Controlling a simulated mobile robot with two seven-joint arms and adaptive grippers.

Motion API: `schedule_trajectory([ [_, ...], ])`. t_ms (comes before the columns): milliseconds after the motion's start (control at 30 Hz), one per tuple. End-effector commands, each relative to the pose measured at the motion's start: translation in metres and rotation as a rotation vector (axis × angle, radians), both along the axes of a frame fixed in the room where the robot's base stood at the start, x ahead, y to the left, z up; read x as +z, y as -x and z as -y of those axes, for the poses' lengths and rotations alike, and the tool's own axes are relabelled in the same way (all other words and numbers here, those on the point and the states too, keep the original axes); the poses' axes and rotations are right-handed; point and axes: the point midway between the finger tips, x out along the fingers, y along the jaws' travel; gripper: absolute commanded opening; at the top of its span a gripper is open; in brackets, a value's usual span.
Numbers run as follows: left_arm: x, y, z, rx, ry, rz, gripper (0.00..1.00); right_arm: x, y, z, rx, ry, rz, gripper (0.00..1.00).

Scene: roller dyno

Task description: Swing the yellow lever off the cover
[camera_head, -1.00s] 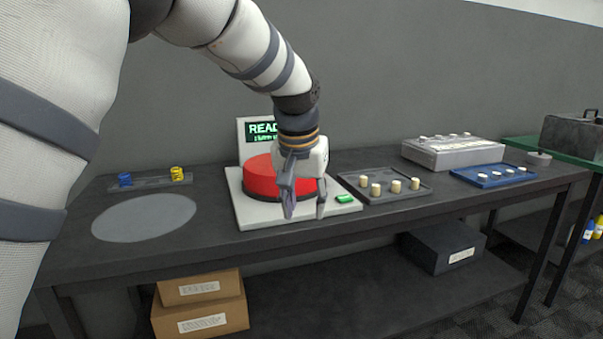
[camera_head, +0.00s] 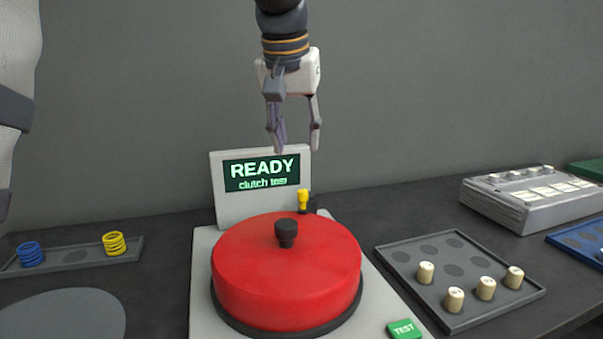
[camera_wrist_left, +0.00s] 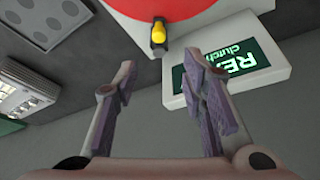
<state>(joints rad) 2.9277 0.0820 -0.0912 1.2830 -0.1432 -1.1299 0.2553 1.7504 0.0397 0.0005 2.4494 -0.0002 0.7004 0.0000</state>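The yellow lever (camera_head: 304,200) stands upright on a dark mount at the back right edge of the red cover (camera_head: 287,275). The cover is a round red drum with a black knob (camera_head: 286,232) on top. My left gripper (camera_head: 294,150) hangs above and behind the cover, pointing down, open and empty, with a gap between it and the lever. In the left wrist view the lever (camera_wrist_left: 158,38) shows ahead of the two spread fingers (camera_wrist_left: 165,100), beside the red cover (camera_wrist_left: 165,8). My right gripper is not in view.
A display (camera_head: 262,185) reading "READY clutch test" stands behind the cover. A green TEST button (camera_head: 404,329) is at front right. A tray (camera_head: 399,260) with several cream pegs lies right, a grey box (camera_head: 533,198) beyond. A rack (camera_head: 75,256) with blue and yellow springs is left.

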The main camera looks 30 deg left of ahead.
Motion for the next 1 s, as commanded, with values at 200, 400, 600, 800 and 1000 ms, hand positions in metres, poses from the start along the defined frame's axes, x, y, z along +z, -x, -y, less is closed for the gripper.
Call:
schedule_trajectory([
  [200, -0.027, -0.009, -0.003, -0.001, 0.0, -0.005, 0.38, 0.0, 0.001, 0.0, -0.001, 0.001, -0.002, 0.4],
  [400, -0.076, -0.028, -0.01, -0.001, 0.0, -0.004, 0.38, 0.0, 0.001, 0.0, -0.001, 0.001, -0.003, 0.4],
  [600, -0.105, -0.04, -0.014, 0.0, 0.001, 0.0, 0.38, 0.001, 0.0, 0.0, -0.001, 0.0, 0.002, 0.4],
  [800, -0.111, -0.043, -0.015, 0.0, 0.0, 0.003, 0.38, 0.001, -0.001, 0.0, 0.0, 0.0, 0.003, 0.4],
  [1000, -0.112, -0.043, -0.015, 0.0, 0.0, 0.002, 0.24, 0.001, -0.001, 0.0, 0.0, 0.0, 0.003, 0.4],
])
